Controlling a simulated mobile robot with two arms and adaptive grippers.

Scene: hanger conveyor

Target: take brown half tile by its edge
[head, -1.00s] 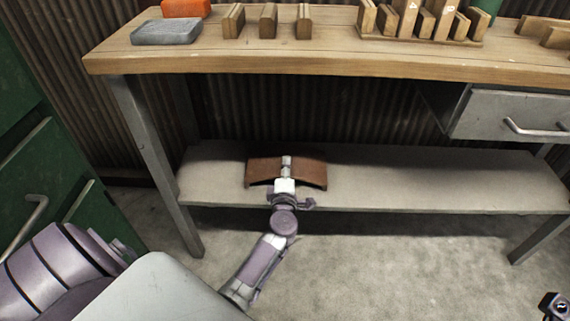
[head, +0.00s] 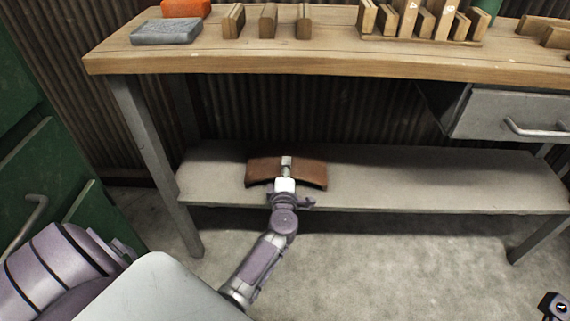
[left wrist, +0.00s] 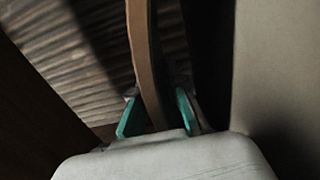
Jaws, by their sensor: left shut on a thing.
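The brown half tile (head: 308,172) is a curved piece over the front part of the lower grey shelf (head: 420,183), under the workbench. My left gripper (head: 286,164) is at the middle of its near edge. In the left wrist view the tile (left wrist: 147,60) runs edge-on between the two teal-padded fingers (left wrist: 157,112), which are shut on it. Whether the tile still rests on the shelf or is just clear of it, I cannot tell. Of my right arm only a small dark part shows at the lower right corner; its fingers cannot be made out.
The wooden bench top (head: 250,60) overhangs the shelf and carries wooden blocks, a grey block (head: 166,32) and an orange block (head: 186,8). A bench leg (head: 152,160) stands left of my arm. A drawer (head: 515,115) hangs at right. The shelf's right side is clear.

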